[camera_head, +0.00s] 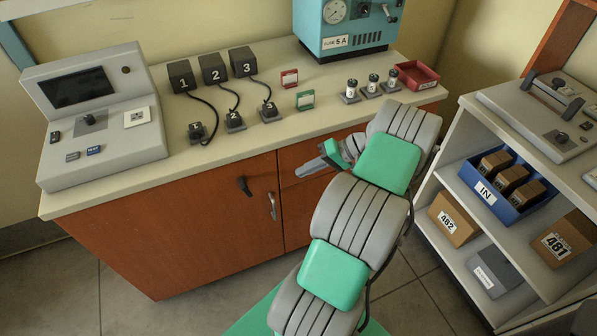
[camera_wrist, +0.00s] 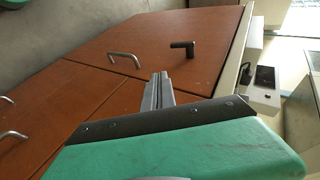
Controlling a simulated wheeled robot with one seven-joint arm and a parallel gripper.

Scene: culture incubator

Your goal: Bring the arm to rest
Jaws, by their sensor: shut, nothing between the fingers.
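My arm, grey with green pads, reaches up from the bottom of the head view toward the counter front. My gripper (camera_head: 304,171) hangs at the front of the cabinet, near the counter's edge, with its fingers pointing left. In the wrist view my gripper (camera_wrist: 160,80) shows its fingers together, with nothing between them. The orange-brown cabinet doors (camera_head: 190,225) are closed. A dark handle (camera_head: 243,186) and a metal handle (camera_head: 272,206) are left of my gripper and apart from it.
The counter (camera_head: 215,155) carries a grey console (camera_head: 95,115), numbered black blocks (camera_head: 213,69), small cards, vials (camera_head: 373,83), a red tray (camera_head: 416,76) and a blue machine (camera_head: 343,25). Right of my arm stands a shelf unit (camera_head: 460,165) with a blue IN bin (camera_head: 484,190) and boxes. Floor at left is clear.

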